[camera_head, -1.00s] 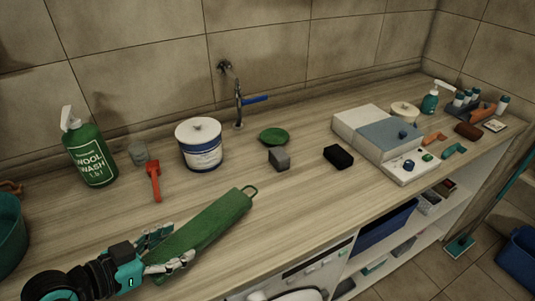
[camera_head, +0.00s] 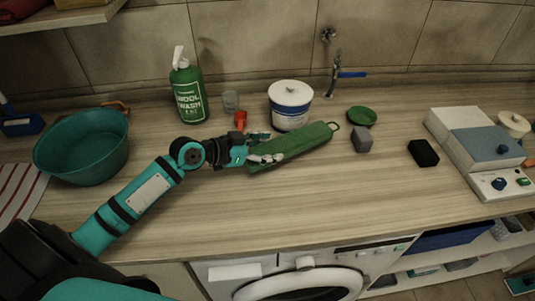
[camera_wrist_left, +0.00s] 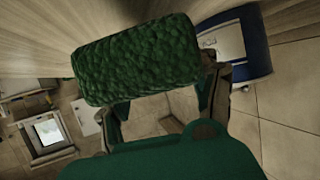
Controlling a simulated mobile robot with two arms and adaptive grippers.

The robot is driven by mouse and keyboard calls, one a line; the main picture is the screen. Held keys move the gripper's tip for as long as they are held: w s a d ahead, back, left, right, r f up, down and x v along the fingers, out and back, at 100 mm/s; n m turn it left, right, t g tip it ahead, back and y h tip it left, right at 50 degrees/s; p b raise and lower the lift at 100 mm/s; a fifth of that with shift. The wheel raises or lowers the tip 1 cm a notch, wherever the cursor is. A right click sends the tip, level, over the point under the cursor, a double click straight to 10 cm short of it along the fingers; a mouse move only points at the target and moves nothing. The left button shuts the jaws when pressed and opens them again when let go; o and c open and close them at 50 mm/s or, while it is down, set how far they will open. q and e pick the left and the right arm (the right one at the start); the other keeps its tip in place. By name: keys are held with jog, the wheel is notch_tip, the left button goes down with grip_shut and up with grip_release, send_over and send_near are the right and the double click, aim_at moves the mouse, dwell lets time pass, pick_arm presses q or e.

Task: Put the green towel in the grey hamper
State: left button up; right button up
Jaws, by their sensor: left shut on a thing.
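The green towel (camera_head: 292,146) is a rolled bundle with a small loop at its right end, over the wooden counter in the head view. My left gripper (camera_head: 264,158) is shut on the towel's left end. In the left wrist view the towel (camera_wrist_left: 138,60) is a textured green roll across the fingers of my left gripper (camera_wrist_left: 165,100). I cannot tell whether the towel touches the counter. My right gripper is not in view. I cannot make out a grey hamper in these frames.
A teal basin (camera_head: 83,146) stands at the left of the counter (camera_head: 250,215). A washing machine (camera_head: 300,278) is below. The counter front is clear.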

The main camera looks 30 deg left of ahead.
pick_arm(q)
notch_tip(320, 180, down, 3)
jog(key=shift+f+p, duration=0.2)
jog(key=shift+p, duration=0.2)
jog(key=shift+f, duration=0.1)
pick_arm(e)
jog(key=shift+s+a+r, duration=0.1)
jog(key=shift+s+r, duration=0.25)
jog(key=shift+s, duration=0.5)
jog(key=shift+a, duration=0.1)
pick_arm(q)
jog(key=shift+f, duration=0.15)
jog(key=o, duration=1.2)
jog(key=shift+o, duration=0.2)
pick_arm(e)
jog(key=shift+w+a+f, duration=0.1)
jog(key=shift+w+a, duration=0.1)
